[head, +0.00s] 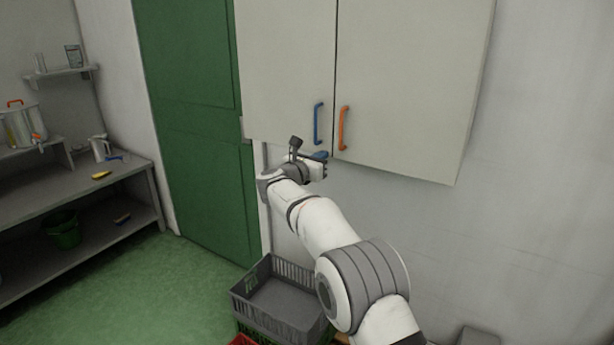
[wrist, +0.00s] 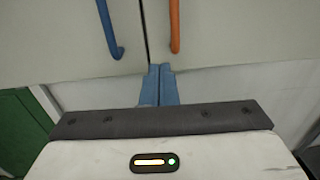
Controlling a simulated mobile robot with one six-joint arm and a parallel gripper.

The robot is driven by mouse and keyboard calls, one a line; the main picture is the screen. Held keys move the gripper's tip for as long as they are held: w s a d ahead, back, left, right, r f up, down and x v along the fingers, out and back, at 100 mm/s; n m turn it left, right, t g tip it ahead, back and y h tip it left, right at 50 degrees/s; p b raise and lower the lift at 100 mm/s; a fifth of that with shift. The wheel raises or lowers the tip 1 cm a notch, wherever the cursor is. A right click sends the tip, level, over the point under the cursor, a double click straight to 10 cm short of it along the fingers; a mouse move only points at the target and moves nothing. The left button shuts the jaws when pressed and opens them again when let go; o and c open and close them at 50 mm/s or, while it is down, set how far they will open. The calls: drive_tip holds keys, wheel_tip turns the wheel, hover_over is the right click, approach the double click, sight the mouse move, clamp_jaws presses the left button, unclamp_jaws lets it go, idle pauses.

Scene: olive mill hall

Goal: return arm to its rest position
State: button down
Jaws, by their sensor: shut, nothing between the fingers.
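My gripper (head: 321,156) is at the end of my raised, outstretched arm, close below the lower edge of a pale wall cabinet (head: 420,80). In the wrist view its two blue fingers (wrist: 159,84) are together with nothing between them. The cabinet has two doors, both closed. The left door has a blue handle (head: 318,124) and the right door an orange handle (head: 343,128). In the wrist view the blue handle (wrist: 108,30) and the orange handle (wrist: 175,27) are just beyond the fingertips, and the fingers look apart from both.
Grey crate (head: 281,300) stands on a stack below my arm. A green door (head: 195,120) is behind at left. Green floor (head: 150,290) is open at lower left.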

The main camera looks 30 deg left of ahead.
drive_tip(key=s+b, duration=0.2)
drive_tip(key=s, duration=0.4)
drive_tip(key=w+d+r+n+y, duration=0.3)
drive_tip(key=d+r+n, duration=0.1)
drive_tip(key=d+n, duration=0.2)
drive_tip(key=w+d+r+n+y, duration=0.2)
drive_tip(key=w+d+r+n, duration=0.1)
drive_tip(key=d+n, duration=0.25)
drive_tip(key=s+d+n+g+y, duration=0.2)
drive_tip(key=s+d+n+g, duration=0.2)
drive_tip(key=d+n, duration=0.75)
drive_tip(key=s+d+f+n+g+h, duration=0.2)
drive_tip(key=s+d+f, duration=0.4)
drive_tip(key=s+d, duration=0.5)
drive_tip(key=s+d+f+n+g+h, duration=0.2)
drive_tip(key=s+d+f+n+g, duration=0.3)
drive_tip(key=s+d, duration=0.6)
drive_tip(key=s+d+f+n+g+h, duration=0.2)
drive_tip(key=s+d+f+n+g, duration=0.2)
drive_tip(key=s+d+f, duration=0.5)
drive_tip(key=s+d+n, duration=0.2)
drive_tip(key=s, duration=0.2)
drive_tip(key=shift+f+n, duration=0.15)
drive_tip(key=shift+n, duration=0.15)
drive_tip(key=shift+s, duration=0.1)
